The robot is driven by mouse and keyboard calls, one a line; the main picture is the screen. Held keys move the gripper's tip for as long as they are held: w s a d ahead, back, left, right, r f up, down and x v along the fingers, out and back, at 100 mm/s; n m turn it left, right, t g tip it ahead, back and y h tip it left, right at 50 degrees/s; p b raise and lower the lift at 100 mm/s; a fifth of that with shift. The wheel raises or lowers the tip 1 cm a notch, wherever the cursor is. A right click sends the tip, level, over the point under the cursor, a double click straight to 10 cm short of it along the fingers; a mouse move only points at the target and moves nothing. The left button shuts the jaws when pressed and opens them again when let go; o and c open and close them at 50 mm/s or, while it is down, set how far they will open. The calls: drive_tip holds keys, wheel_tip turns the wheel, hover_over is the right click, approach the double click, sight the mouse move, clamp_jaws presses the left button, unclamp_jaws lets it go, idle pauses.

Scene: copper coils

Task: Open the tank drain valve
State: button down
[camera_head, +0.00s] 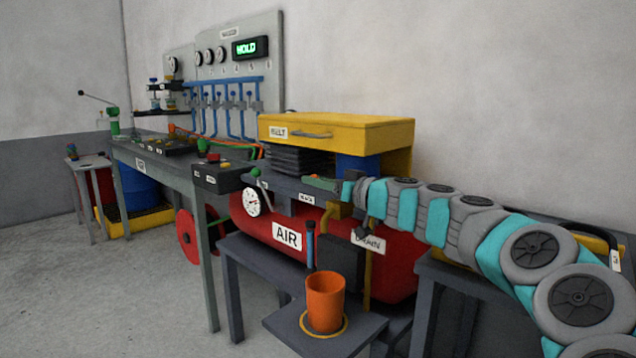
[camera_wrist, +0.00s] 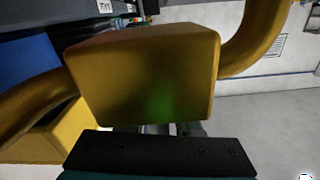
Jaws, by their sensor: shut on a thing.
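The red air tank (camera_head: 405,262) lies under the bench, marked AIR, with a tilted drain label (camera_head: 368,242) partly covered at its front. Yellow drain piping (camera_head: 368,285) runs down beside the label. My gripper (camera_head: 359,214) reaches in from the right to a yellow block (camera_head: 340,210) at the top of this piping. In the wrist view the yellow block (camera_wrist: 145,75) fills the middle, with curved yellow pipe (camera_wrist: 255,38) on both sides. A dark bar of my gripper (camera_wrist: 160,155) lies along the lower edge. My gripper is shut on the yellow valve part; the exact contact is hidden.
An orange cup (camera_head: 326,302) stands on a low grey stand (camera_head: 283,322) within a yellow ring, below the piping. A yellow drawer unit (camera_head: 345,130) sits above. The floor at front left is clear.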

drive_tip(key=shift+f+b, duration=0.1)
drive_tip(key=shift+b, duration=0.35)
drive_tip(key=shift+f+n+g+y+b, duration=0.1)
drive_tip(key=shift+n+g+y+b, duration=0.2)
drive_tip(key=shift+g+y+b, duration=0.15)
drive_tip(key=shift+s+a+r+n+g+y+b, duration=0.15)
drive_tip(key=shift+s+n+g+y, duration=0.35)
drive_tip(key=shift+n+g, duration=0.55)
drive_tip(key=shift+s+a+r+n+g+y+b, duration=0.1)
drive_tip(key=shift+s+a+n+g+y, duration=0.35)
drive_tip(key=shift+g, duration=0.95)
drive_tip(key=shift+s+a+r+n+g+y+b, duration=0.1)
drive_tip(key=shift+s+n+g+y, duration=0.35)
drive_tip(key=shift+n+g, duration=0.65)
drive_tip(key=shift+s, duration=0.15)
drive_tip(key=c, duration=0.9)
unclamp_jaws()
drive_tip(key=shift+d+f, duration=0.1)
drive_tip(key=shift+d, duration=0.1)
